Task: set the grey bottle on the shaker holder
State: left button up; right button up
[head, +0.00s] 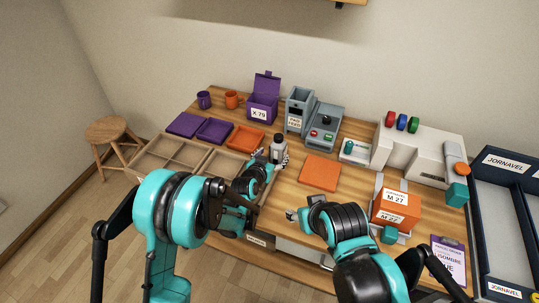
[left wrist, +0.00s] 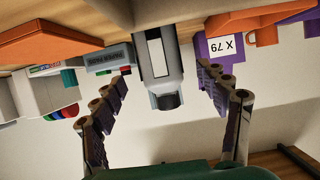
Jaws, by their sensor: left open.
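The grey bottle (head: 279,151), with a pale label and a dark end, stands upright near the middle of the table. In the left wrist view, which is upside down, the bottle (left wrist: 160,65) shows between the two fingers of my left gripper (left wrist: 162,82), with gaps on both sides. My left gripper (head: 263,174) is open, close to the bottle in the head view. My right gripper (head: 304,207) is low near the table's front edge; its jaw state is unclear. I cannot tell surely which fixture is the shaker holder; a small pale stand (head: 355,152) with a teal piece is at the back.
Behind the bottle are a grey hopper (head: 298,110) and a grey button machine (head: 323,127). A purple box (head: 263,101) and mugs stand at the back left. An orange mat (head: 319,172) lies right of the bottle. An orange box (head: 396,207) is at the right.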

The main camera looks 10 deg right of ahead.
aim_at(278, 150)
pick_arm(q)
jog(key=b+x, duration=0.1)
jog(key=x, duration=0.2)
jog(key=b+x, duration=0.1)
jog(key=x, duration=0.3)
jog(key=shift+f, duration=0.4)
jog(key=shift+r, duration=0.15)
grip_shut()
jog(key=shift+r, duration=0.15)
